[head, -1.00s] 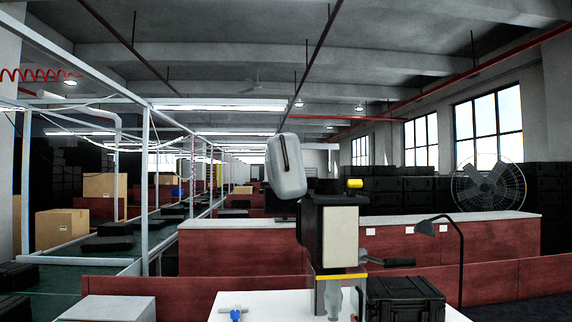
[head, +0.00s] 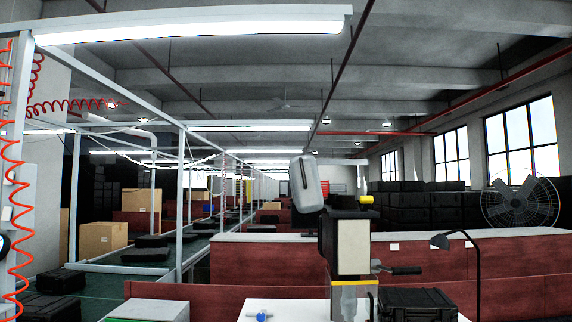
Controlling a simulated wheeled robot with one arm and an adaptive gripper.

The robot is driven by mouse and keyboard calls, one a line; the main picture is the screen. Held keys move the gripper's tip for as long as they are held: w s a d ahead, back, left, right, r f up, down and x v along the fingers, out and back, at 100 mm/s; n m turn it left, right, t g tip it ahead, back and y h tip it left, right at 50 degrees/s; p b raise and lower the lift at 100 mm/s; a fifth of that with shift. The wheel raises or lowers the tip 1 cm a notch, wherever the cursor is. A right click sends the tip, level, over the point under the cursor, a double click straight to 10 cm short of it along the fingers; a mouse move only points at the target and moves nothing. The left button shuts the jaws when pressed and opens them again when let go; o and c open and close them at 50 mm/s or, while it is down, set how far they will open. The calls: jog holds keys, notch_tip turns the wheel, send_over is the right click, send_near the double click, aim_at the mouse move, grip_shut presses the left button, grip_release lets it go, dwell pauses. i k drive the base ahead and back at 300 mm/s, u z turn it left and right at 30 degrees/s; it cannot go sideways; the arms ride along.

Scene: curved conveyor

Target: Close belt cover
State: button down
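The belt cover (head: 306,184) is a light grey, rounded, elongated lid with a dark slot. It stands raised and nearly upright above the left side of a bench machine (head: 352,246), which looks like a drill press. The cover's hinge is too small to make out. My gripper is not in view.
A black case (head: 418,304) and a small blue-and-white item (head: 260,316) are on the table. A low red partition (head: 205,291) crosses behind it. A black lamp (head: 476,262) stands at the right. A metal frame and green conveyor (head: 100,285) with cartons run along the left.

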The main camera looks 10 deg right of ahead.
aim_at(304, 176)
jog(key=u, duration=0.65)
jog(key=i, duration=1.25)
jog(key=z, duration=0.35)
